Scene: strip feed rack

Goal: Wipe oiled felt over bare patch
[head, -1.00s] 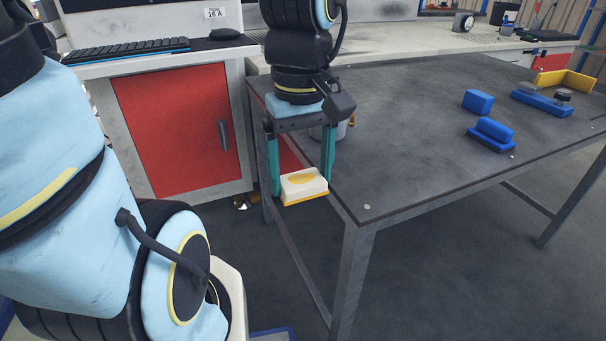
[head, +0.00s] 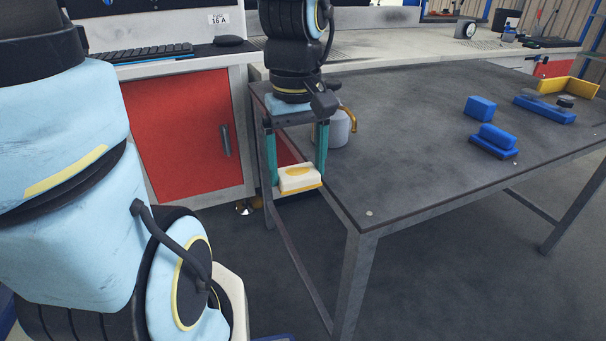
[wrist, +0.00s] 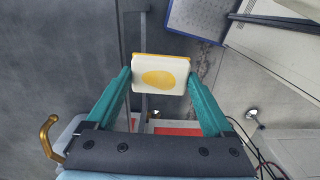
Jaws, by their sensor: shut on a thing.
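A cream block with a yellow oval on its face and a yellow edge (head: 299,180), seemingly the oiled felt, is between the two teal fingers of my gripper (head: 297,176). My gripper is shut on it from both sides. In the wrist view the block (wrist: 161,74) sits level between the fingertips, with its oval facing the camera. In that view it lies just beyond the edge of the dark table, over the floor, touching nothing but the fingers. I cannot make out a bare patch in either view.
The dark steel table (head: 400,130) has much clear top. A grey can with a brass spout (head: 339,128) stands near its left edge, close behind my gripper. Blue blocks (head: 494,138) and a yellow angled piece (head: 570,86) sit at right. A red-doored cabinet (head: 180,130) stands at left.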

